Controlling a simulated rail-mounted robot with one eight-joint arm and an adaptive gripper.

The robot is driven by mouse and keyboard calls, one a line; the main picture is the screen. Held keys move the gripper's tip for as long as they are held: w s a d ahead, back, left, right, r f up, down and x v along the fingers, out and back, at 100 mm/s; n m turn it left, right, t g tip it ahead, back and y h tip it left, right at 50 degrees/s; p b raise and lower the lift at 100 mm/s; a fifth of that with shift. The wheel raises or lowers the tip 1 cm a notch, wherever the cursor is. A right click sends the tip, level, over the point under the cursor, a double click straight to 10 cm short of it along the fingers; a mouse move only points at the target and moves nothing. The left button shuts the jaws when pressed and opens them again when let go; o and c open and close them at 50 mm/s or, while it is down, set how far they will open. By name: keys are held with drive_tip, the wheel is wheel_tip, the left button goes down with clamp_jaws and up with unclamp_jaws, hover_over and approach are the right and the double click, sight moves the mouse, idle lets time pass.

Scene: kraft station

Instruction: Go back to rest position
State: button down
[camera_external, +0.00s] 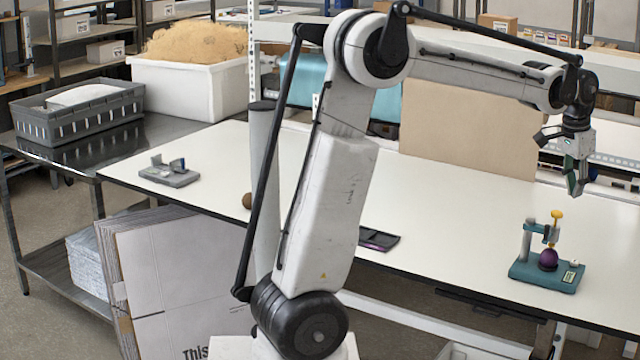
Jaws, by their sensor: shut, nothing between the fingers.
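My gripper (575,188) hangs at the end of my arm over the right part of the white table (450,230), pointing down. Its fingers are together and hold nothing. It is in the air above and slightly right of a small teal press-like device (545,272), apart from it. The device has a yellow knob (557,214) on top and a purple round object (548,259) on its base. My arm hides part of the middle of the table.
A small grey fixture (169,175) sits at the table's left. A brown round object (247,200) and a dark flat tray (379,239) lie partly behind my arm. A grey crate (80,112) and a white bin (190,88) stand at the back left. A cardboard panel (470,130) stands behind.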

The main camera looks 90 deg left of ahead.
drive_tip(key=s+d+m+t+b, duration=0.1)
drive_tip(key=s+d+b, duration=0.1)
drive_tip(key=s+d, duration=0.65)
drive_tip(key=s+d+f+m+t+b, duration=0.2)
drive_tip(key=s+d+f+t+b, duration=0.2)
drive_tip(key=s+d+f, duration=1.2)
drive_tip(key=s+d+b, duration=0.1)
drive_tip(key=s+b, duration=0.1)
drive_tip(key=s, duration=0.1)
drive_tip(key=shift+d+f+h+b, duration=0.15)
drive_tip(key=shift+d+h+b, duration=0.15)
drive_tip(key=shift+d+h, duration=0.1)
drive_tip(key=c, duration=2.4)
unclamp_jaws()
drive_tip(key=shift+c, duration=0.2)
